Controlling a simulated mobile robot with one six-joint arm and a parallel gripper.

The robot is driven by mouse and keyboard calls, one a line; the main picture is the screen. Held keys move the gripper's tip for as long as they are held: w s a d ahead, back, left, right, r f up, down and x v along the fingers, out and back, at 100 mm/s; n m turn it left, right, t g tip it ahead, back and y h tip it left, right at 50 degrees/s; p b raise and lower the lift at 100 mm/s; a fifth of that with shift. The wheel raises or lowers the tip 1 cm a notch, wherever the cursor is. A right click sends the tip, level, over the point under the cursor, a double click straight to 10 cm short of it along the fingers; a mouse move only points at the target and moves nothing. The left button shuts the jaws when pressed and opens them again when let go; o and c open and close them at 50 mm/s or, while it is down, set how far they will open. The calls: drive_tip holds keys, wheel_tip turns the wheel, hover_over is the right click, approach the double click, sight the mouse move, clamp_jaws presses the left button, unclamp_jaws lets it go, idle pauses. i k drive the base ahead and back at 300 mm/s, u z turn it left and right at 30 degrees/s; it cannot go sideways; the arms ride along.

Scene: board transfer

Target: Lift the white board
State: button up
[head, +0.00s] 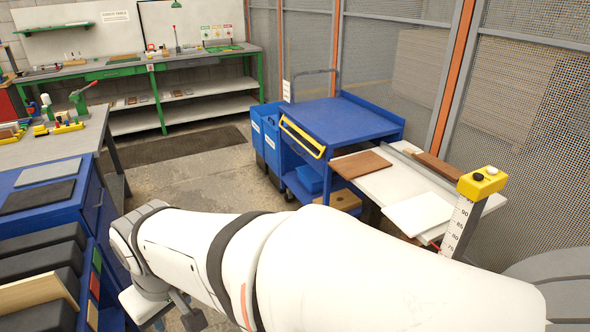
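The white board (418,213) lies flat on a light-topped table (386,184) at the right of the head view. Brown shows along its near left edge, but I cannot tell whether this is another board under it. My arm stretches across the foreground to the lower left, well away from the white board. Dark parts near my gripper (188,312) show at the bottom edge, partly hidden by my own arm. I cannot make out its fingers or whether they are open or shut.
A brown board (361,164) lies on the same table, left of the white one. A yellow box with buttons (482,183) stands beside the table, near a ruler (456,228). A blue cart (343,117) stands behind. Mesh fencing (530,110) closes the right side. Floor (205,175) is open in the middle.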

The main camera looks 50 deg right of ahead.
sight(415, 216)
drive_tip(key=u, duration=4.45)
drive_tip(key=i, duration=0.1)
drive_tip(key=z, duration=3.7)
drive_tip(key=k, duration=1.25)
drive_tip(key=z, duration=0.65)
